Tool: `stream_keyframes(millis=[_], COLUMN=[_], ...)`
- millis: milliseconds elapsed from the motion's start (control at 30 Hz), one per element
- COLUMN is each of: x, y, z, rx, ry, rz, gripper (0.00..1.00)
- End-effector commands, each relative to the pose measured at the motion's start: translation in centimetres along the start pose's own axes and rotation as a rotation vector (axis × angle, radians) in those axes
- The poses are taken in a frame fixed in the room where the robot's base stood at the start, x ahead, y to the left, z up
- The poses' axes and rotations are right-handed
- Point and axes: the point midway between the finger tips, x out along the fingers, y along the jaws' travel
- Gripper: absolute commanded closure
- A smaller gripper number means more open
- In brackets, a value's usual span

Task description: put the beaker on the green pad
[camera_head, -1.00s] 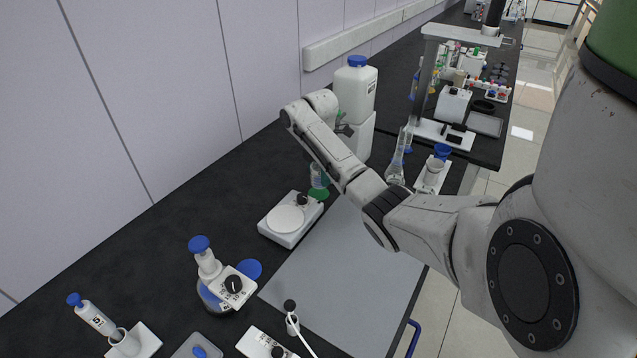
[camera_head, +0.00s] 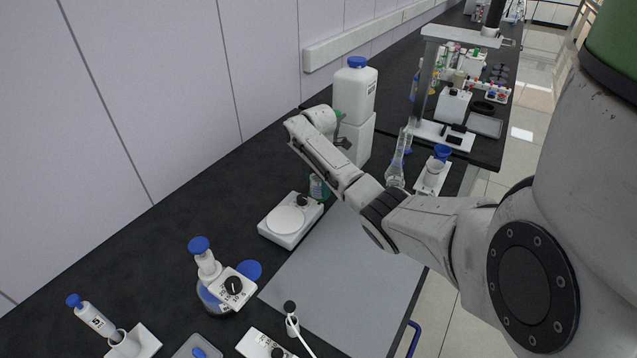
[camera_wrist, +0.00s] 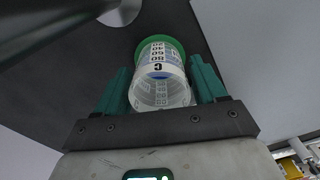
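The beaker (camera_wrist: 160,88) is clear, with printed graduations and a letter C. The round green pad (camera_wrist: 165,41) shows just beyond the beaker's far end. In the head view the beaker (camera_head: 317,188) stands upright over the pad, beside a white scale, and hides most of the pad. Whether its base touches the pad cannot be told.
The white scale (camera_head: 288,222) is close on the left. A white bottle with a blue cap (camera_head: 355,92) stands on a white block (camera_head: 356,138) behind. A glass flask (camera_head: 397,170) stands right of my arm. A bare grey mat (camera_head: 345,280) lies in front.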

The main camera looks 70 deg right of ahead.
Motion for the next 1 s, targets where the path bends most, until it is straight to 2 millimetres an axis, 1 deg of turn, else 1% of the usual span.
stream_keyframes(millis=[33,100,300,467,567,800,1000], x=[0.0,0.0,-0.1,-1.0,-2.6,-7.6,-11.2], y=[0.0,0.0,0.0,0.1,0.1,0.1,0.0], z=[0.0,0.0,0.0,0.0,0.0,0.0,0.0], rx=[0.000,0.000,0.000,-0.001,-0.002,-0.001,0.000], ry=[0.000,0.000,0.000,0.000,0.000,0.000,-0.001], rz=[0.000,0.000,0.000,0.003,0.005,0.005,0.001], gripper=[0.24,0.20,0.20,0.20,0.20,0.20,0.20])
